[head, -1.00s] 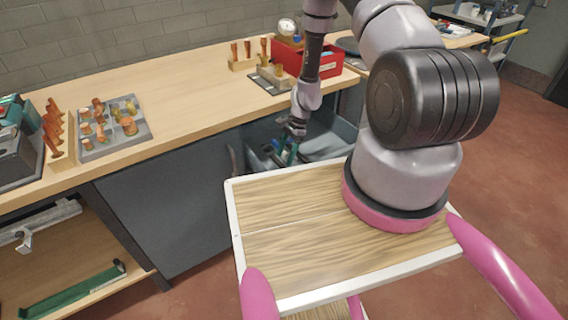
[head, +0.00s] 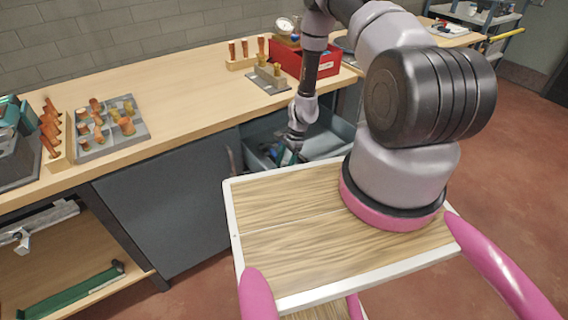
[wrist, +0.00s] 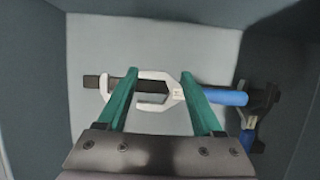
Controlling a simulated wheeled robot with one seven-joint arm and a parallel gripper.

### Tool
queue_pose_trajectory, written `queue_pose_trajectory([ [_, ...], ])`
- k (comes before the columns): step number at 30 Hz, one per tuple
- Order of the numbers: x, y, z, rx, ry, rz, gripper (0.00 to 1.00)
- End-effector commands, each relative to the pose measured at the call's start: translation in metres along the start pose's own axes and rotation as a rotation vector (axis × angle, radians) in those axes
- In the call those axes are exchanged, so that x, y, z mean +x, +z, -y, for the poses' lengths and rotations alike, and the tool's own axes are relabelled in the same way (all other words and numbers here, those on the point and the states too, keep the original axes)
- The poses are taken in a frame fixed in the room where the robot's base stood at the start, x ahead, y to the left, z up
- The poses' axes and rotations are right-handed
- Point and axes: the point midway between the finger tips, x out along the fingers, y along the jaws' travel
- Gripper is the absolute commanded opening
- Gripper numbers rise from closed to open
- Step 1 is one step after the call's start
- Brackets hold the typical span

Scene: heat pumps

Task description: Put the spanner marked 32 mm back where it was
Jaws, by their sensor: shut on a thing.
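My gripper (wrist: 159,74) reaches down into the open drawer (head: 330,146), shown at the gripper in the head view (head: 290,155). Its two green fingers stand apart, shut on a pale metal spanner (wrist: 177,92) that lies crosswise between them. The spanner has an open jaw, and a small mark on it is too small to read. A blue handle (wrist: 229,97) shows to the right of the right finger, in line with the spanner. I cannot tell whether the spanner touches the drawer floor (wrist: 205,50).
A dark bar (wrist: 92,81) shows left of the fingers. A black tool (wrist: 262,98) and a short blue handle (wrist: 248,140) lie at the drawer's right. Drawer walls stand close around. The workbench (head: 190,92) above holds a grey block tray (head: 107,137) and a red toolbox (head: 318,62).

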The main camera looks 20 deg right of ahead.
Motion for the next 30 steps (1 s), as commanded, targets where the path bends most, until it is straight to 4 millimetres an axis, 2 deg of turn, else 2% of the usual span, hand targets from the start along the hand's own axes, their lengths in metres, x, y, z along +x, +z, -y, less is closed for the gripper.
queue_pose_trajectory([
  [4,0.001,-0.001,0.000,0.000,-0.001,0.000,0.00],
  [5,0.001,-0.001,0.000,0.000,0.000,0.000,0.79],
  [6,0.001,-0.001,0.000,0.000,0.000,0.000,0.95],
  [7,0.001,-0.001,0.000,0.000,0.000,0.000,0.98],
  [16,0.000,0.000,0.000,0.000,0.000,0.000,0.98],
  [19,-0.005,0.002,0.000,-0.001,0.000,-0.001,0.98],
  [23,-0.026,0.003,0.001,-0.002,-0.003,-0.003,0.98],
  [30,-0.080,0.004,0.001,-0.003,-0.003,-0.002,0.98],
])
